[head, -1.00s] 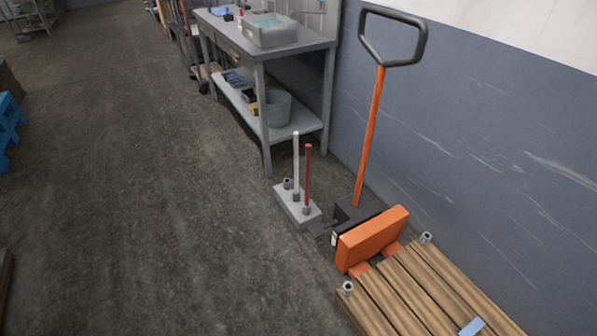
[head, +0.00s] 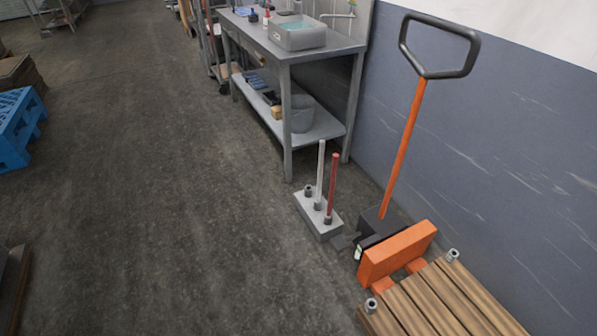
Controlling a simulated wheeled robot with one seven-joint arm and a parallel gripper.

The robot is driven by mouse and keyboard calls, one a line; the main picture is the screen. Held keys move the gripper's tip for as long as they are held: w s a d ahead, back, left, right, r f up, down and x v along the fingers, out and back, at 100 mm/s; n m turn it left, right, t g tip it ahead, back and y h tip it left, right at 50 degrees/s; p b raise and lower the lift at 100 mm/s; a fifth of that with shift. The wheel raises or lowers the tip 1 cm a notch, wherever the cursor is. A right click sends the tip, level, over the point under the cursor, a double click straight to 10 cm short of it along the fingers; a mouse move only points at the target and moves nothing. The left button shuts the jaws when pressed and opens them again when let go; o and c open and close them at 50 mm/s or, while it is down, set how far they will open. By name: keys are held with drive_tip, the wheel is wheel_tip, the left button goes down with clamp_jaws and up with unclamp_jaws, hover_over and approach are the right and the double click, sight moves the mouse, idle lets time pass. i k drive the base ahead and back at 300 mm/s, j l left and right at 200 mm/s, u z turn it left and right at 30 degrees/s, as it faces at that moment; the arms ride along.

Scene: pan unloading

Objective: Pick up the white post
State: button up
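The white post (head: 321,166) stands upright in the middle socket of a grey block (head: 319,225) on the floor. A red post (head: 332,185) stands upright beside it in the socket nearer me. The block's far socket (head: 308,190) is empty. My gripper is not in view in the head view.
An orange pallet jack (head: 397,253) with a tall handle stands just right of the block, against a wooden pallet (head: 440,303) with metal sockets at its corners. A grey workbench (head: 290,52) stands behind the block. A blue pallet (head: 15,130) is far left. The floor (head: 170,210) between is clear.

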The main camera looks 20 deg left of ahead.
sight(322, 143)
drive_tip(key=i+j+u, duration=0.7)
drive_tip(key=i+u, duration=0.15)
drive_tip(key=i+j+u, duration=0.1)
drive_tip(key=i+u, duration=0.35)
drive_tip(key=i+z, duration=0.1)
drive_tip(key=i, duration=0.4)
drive_tip(key=i+j+z, duration=0.1)
drive_tip(key=i, duration=0.35)
drive_tip(key=i+j+z, duration=0.1)
drive_tip(key=i, duration=0.35)
drive_tip(key=i+j+z, duration=0.1)
drive_tip(key=i+j, duration=0.15)
drive_tip(key=i, duration=0.25)
drive_tip(key=i+j+z, duration=0.1)
drive_tip(key=i+z, duration=0.15)
drive_tip(key=i, duration=0.3)
drive_tip(key=i+j+z, duration=0.25)
drive_tip(key=i, duration=0.25)
